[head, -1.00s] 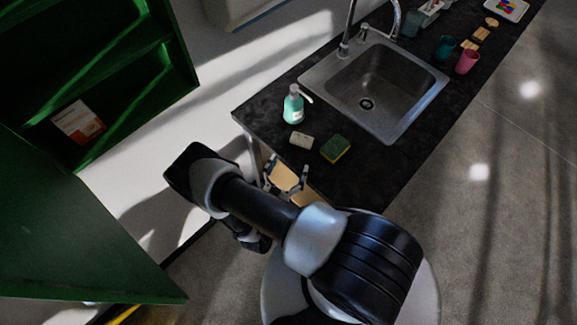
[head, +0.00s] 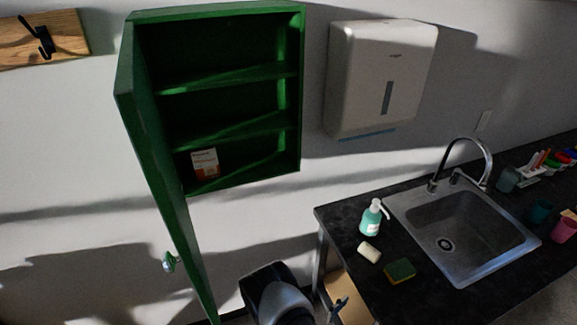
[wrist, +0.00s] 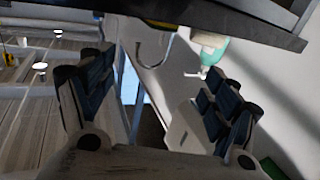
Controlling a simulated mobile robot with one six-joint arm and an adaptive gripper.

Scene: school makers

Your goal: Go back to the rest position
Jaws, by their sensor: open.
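My gripper (wrist: 155,100) is open in the wrist view, its two dark-padded fingers apart with nothing between them. In the head view only a small part of my gripper (head: 338,306) shows at the bottom edge, beside the near left end of the dark counter (head: 345,228). Much of my arm is below the picture. The wrist view looks tilted, with the counter's edge (wrist: 225,25) across the top and a teal soap bottle (wrist: 209,46) beyond it.
On the counter stand the soap bottle (head: 372,218), a pale soap bar (head: 369,252), a green-yellow sponge (head: 400,271) and a sink (head: 465,235). A green wall cabinet (head: 301,100) has its door (head: 160,170) open and holds a small box (head: 204,162). A dispenser (head: 380,80) hangs beside it.

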